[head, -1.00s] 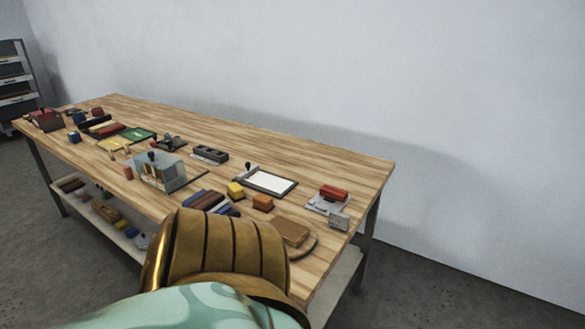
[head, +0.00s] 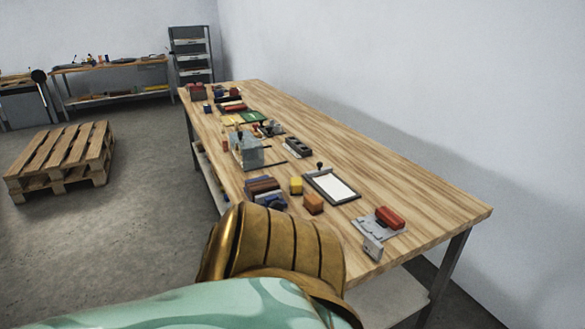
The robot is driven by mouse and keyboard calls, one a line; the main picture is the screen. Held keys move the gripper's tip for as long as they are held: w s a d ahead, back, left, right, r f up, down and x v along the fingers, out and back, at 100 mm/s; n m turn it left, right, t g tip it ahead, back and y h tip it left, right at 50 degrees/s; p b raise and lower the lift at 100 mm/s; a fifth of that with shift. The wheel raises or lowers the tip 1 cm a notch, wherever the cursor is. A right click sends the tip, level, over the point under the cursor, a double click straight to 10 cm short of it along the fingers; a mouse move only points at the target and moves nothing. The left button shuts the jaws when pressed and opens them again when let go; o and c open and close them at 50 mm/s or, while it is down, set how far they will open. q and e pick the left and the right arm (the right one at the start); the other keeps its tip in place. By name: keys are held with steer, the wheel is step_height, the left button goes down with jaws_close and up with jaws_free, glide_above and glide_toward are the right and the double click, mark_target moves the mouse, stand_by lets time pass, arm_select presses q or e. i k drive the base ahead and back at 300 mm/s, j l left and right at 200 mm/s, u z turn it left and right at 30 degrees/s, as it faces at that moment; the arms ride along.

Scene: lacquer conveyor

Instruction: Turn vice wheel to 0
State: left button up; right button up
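I cannot make out a vice wheel for certain. At the near right end of the long wooden workbench (head: 420,199), a flat grey fixture (head: 366,222) carries a red block (head: 390,217). A small light grey upright piece (head: 373,248) stands at its front, by the bench edge. Farther along the bench stands a grey boxy device (head: 248,150) with a dark knob on top. Neither gripper shows. A gold, ribbed part and a teal part of my own body fill the bottom middle and hide the near left bench edge.
A white board in a dark frame (head: 331,187), an orange block (head: 313,204), a yellow block (head: 296,186) and several other small items crowd the bench. Its right side along the wall is clear. A wooden pallet (head: 62,160) lies left on open floor. Shelves (head: 191,58) stand behind.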

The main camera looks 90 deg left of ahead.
mark_target(277, 205)
steer(key=i+u, duration=0.25)
steer(key=u, duration=0.25)
steer(key=i+u, duration=0.25)
steer(key=u, duration=0.2)
steer(key=i+l+u, duration=0.1)
steer(key=u, duration=0.4)
steer(key=i+l+u, duration=0.25)
steer(key=u, duration=0.25)
steer(key=i, duration=0.05)
